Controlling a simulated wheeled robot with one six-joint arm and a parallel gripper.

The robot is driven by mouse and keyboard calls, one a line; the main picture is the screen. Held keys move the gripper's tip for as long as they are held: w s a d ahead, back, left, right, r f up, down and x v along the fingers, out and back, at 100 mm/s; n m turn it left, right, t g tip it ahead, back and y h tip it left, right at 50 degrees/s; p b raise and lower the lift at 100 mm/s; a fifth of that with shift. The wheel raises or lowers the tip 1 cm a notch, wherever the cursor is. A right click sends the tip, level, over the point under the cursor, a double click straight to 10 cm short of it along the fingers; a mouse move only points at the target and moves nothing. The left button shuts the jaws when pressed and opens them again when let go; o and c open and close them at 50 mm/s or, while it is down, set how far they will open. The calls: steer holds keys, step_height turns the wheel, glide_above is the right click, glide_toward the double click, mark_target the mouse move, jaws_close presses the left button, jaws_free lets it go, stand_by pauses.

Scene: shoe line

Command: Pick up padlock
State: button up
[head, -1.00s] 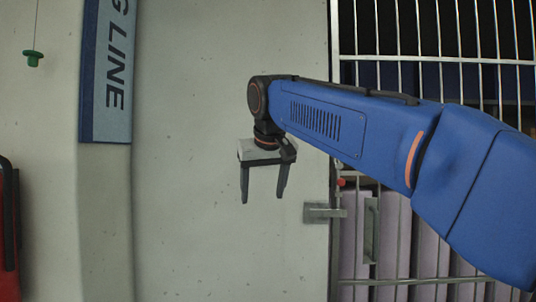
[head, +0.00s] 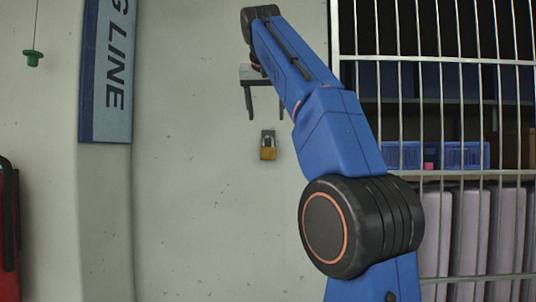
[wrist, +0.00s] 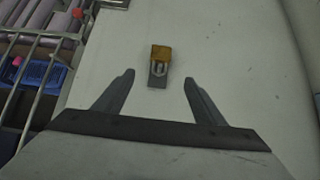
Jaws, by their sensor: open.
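The padlock (head: 268,152) has a brass-yellow body and a grey shackle, and it is at the pale wall in the head view, body down. It also shows in the wrist view (wrist: 160,55), ahead of the fingertips and roughly between their lines, slightly left of centre. My gripper (head: 266,117) is open and empty, its two dark fingers pointing down above the padlock in the head view. In the wrist view the fingers (wrist: 158,78) are spread wide apart. They do not touch the padlock. A grey plate shows behind the shackle.
A barred metal gate (head: 435,62) stands at right, with blue baskets (head: 463,155) and pale purple panels (head: 469,230) behind it. A blue sign (head: 107,70) is on the left. A green pull handle (head: 33,59) hangs farther left. The wall around the padlock is clear.

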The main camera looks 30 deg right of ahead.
mark_target(268, 148)
steer(key=x, duration=1.6)
steer(key=shift+a, duration=0.1)
steer(key=c, duration=1.3)
steer(key=shift+r, duration=0.1)
